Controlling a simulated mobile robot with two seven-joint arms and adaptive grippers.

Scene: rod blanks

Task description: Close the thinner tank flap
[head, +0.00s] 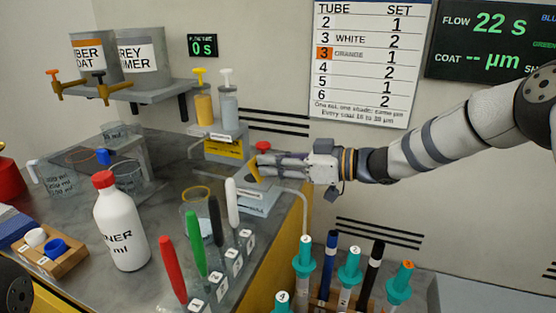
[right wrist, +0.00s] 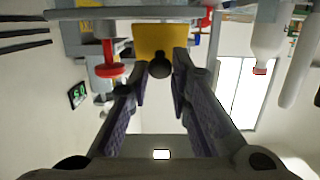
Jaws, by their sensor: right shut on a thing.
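My right gripper (head: 262,168) reaches in from the right and is at the yellow flap (head: 253,174) of a pale tank (head: 258,202) near the bench's right edge. In the right wrist view, which looks upside down, the fingers (right wrist: 160,76) are shut on a dark round knob (right wrist: 160,67) in front of the yellow flap (right wrist: 155,40). The flap stands tilted up in the head view; its hinge and the tank's opening are mostly hidden by the gripper. My left gripper is not in view.
A red button (head: 263,146) sits just behind the gripper. A pump-bottle stand (head: 225,148) is behind left. A numbered rack with several coloured rods (head: 222,265) and a white red-capped bottle (head: 120,225) stand in front. Teal-topped holders (head: 348,262) stand at front right.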

